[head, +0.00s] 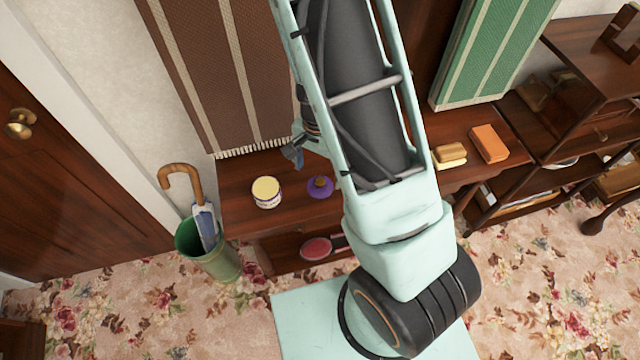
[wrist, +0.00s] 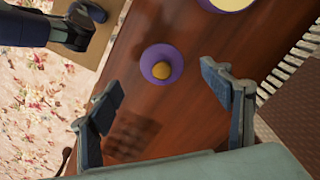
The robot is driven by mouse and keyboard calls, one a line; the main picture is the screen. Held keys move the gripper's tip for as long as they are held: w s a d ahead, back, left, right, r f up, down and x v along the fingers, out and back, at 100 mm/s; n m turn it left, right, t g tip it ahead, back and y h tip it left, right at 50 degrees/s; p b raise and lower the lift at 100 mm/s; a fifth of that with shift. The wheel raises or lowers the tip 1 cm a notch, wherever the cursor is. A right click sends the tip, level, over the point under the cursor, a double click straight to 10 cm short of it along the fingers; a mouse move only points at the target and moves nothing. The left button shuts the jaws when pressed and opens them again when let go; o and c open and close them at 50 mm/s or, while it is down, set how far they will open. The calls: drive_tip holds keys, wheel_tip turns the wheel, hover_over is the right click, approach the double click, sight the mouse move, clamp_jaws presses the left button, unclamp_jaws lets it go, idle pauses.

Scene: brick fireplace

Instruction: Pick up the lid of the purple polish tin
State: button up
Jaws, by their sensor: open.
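The lid of the polish tin, a purple disc with a brown-yellow knob, lies on the dark wooden table; the lid shows in the head view (head: 319,188) and in the wrist view (wrist: 150,62). The polish tin (head: 267,193), round with a pale yellow top, stands to its left in the head view. In the wrist view the tin (wrist: 232,3) is cut off at the top edge. My gripper (wrist: 165,92) is open and empty, above the table. The lid appears between and beyond its fingertips. In the head view my arm hides most of the gripper (head: 292,155).
A yellowish block (head: 449,156) and an orange block (head: 489,143) lie on the table's right part. A green umbrella stand (head: 212,258) is at the table's left end. Brown striped cloth (head: 215,75) hangs behind. Table around the lid looks clear.

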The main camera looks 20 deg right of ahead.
sight(320, 181)
drive_tip(key=shift+w+d+f+b, duration=0.1)
drive_tip(key=shift+w+f+b, duration=0.1)
drive_tip(key=shift+f, duration=1.3)
drive_tip(key=shift+w+d+f+b, duration=0.1)
drive_tip(key=shift+f+b, duration=0.05)
drive_tip(key=shift+f, duration=1.35)
drive_tip(key=c, duration=1.1)
drive_tip(key=shift+o, duration=0.2)
drive_tip(key=shift+r, duration=0.15)
